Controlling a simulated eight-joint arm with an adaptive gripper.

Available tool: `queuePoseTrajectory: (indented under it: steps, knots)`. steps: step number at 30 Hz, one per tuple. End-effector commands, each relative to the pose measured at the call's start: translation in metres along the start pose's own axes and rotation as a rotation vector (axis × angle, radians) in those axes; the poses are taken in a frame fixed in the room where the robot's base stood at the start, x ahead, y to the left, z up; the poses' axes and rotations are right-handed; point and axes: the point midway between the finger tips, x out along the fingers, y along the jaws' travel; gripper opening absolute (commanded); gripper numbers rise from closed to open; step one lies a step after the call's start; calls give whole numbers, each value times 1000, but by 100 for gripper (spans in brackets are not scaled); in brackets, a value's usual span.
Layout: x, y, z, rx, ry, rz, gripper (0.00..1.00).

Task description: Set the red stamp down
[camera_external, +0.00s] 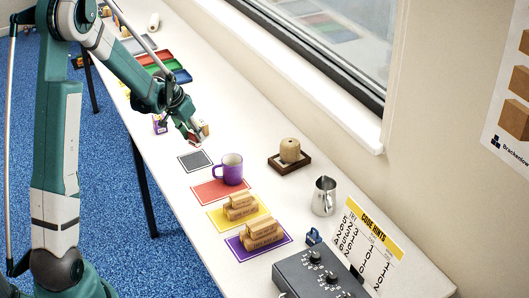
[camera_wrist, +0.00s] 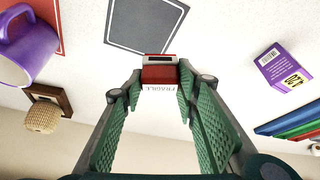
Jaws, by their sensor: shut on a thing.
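My gripper (camera_wrist: 157,88) is shut on the red stamp (camera_wrist: 160,74), whose pale side reads "FRAGILE" in the wrist view. In the external view my gripper (camera_external: 194,130) is over the white table, just behind the dark grey mat (camera_external: 196,160). The stamp is small and partly hidden by the fingers in the external view. I cannot tell its exact height above the table.
A purple mug (camera_external: 228,169) stands on a red mat (camera_external: 203,192). Wooden pieces sit on yellow (camera_external: 222,223) and purple (camera_external: 278,241) mats. A purple box (camera_external: 160,125) is near my gripper. A twine ball (camera_external: 290,150), metal jug (camera_external: 323,196) and coloured trays (camera_external: 160,66) stand around.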

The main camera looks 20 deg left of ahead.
Motion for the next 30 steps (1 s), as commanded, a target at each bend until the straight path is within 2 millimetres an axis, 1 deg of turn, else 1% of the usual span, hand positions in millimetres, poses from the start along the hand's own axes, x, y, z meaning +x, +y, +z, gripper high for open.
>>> queuePoseTrajectory:
  steps: [8, 19, 30]
  knots:
    - [3, 0, 1, 0, 0, 0, 19]
    - [32, 0, 13, 0, 0, 0, 19]
    - [34, 0, 15, 0, 0, 0, 19]
